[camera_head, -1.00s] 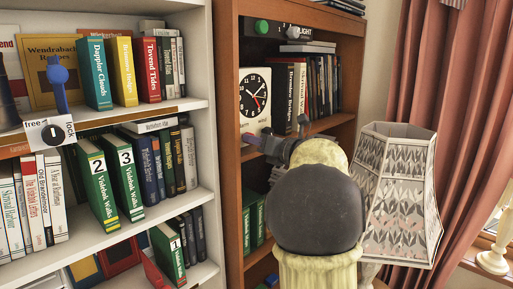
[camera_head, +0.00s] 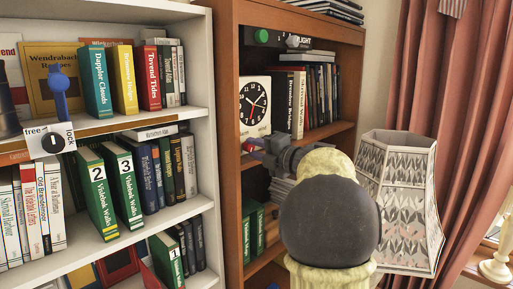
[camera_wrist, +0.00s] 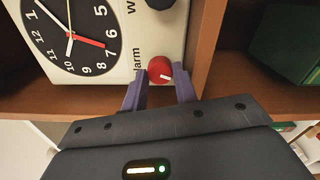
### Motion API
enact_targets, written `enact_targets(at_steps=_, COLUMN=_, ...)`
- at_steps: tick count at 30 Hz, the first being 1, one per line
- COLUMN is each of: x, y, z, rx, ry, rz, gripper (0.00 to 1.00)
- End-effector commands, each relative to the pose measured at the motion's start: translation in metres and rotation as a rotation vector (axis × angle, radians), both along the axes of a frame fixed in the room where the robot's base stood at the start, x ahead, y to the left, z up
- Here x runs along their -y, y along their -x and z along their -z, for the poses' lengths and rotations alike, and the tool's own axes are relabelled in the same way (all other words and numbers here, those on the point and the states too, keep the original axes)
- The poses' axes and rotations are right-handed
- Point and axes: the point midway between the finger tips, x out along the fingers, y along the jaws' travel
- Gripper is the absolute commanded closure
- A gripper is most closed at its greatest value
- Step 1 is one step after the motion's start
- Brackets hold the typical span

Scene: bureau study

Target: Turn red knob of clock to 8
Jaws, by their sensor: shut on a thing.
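The clock is a white box with a round black dial (camera_wrist: 85,22), standing on a brown shelf; it also shows in the head view (camera_head: 247,120). Its red hand points between 6 and 7, nearer 7. The red knob (camera_wrist: 159,68) is on the clock's front beside the lettering "larm", with a white mark pointing down-right in the wrist view. My gripper (camera_wrist: 160,88) has its purple fingers on either side of the knob and is shut on it.
The brown bookcase's upright (camera_wrist: 206,45) stands close beside the clock in the wrist view. Books (camera_head: 297,105) stand right of the clock. A panel with a green knob (camera_head: 262,36) is above. A patterned lampshade (camera_head: 400,200) stands close to my arm's right.

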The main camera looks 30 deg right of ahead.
Motion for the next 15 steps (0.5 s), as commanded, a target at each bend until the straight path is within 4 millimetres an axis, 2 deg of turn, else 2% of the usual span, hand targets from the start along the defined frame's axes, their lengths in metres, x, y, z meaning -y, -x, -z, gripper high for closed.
enact_targets(at_steps=15, x=0.0007, y=0.0001, z=-0.0003, rx=-0.166, ry=-0.447, rz=0.002, gripper=0.94)
